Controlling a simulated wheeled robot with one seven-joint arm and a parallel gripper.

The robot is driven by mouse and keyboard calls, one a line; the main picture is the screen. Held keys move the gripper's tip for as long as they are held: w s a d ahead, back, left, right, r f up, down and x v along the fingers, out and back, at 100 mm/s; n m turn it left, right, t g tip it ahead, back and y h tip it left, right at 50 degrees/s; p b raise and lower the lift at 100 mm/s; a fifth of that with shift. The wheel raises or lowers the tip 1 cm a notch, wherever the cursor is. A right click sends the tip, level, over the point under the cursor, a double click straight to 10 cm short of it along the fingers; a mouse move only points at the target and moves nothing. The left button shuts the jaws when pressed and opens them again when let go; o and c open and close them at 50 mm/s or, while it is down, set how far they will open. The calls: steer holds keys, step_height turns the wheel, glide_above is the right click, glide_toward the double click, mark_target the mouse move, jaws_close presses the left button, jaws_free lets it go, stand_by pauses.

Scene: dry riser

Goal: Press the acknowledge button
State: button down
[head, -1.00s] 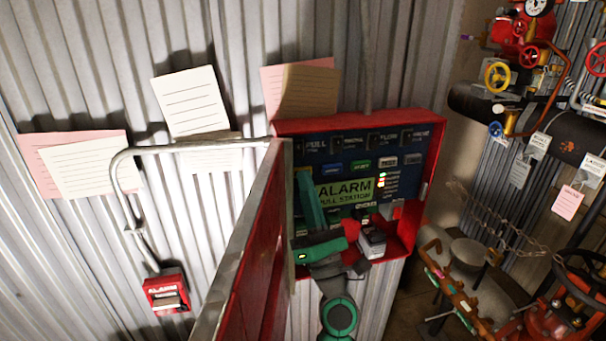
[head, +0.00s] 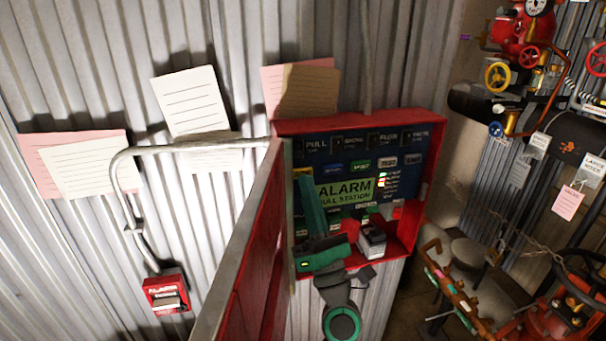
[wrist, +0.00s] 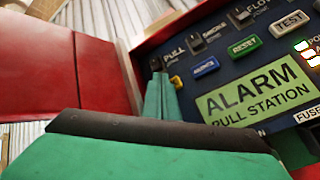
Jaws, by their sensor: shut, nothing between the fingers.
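The alarm panel (head: 408,181) is a dark blue board in an open red box, with a green "ALARM PULL STATION" label. Its button row shows a blue button (wrist: 205,66), a green RESET button (wrist: 244,45) and a grey TEST button (wrist: 289,24). A small yellow button (wrist: 176,81) at the row's left end is partly hidden behind my fingers. No acknowledge lettering is readable. My green gripper (head: 303,178) is shut and empty, its fingertips in front of the panel's left side. In the wrist view the fingertips (wrist: 158,79) are beside the yellow button; contact cannot be told.
The red box door (head: 245,255) stands open close to the left of my gripper. A small white-and-dark device (head: 371,240) sits in the box's lower part. A red alarm pull (head: 166,293) is on the wall at left. Pipes and valves stand at right.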

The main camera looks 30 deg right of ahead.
steer(key=shift+s, duration=0.1)
steer(key=shift+s+a, duration=0.2)
steer(key=shift+s, duration=0.6)
steer(key=shift+s+a, duration=0.25)
steer(key=shift+s, duration=0.5)
steer(key=shift+s+a, duration=0.2)
steer(key=shift+s, duration=0.6)
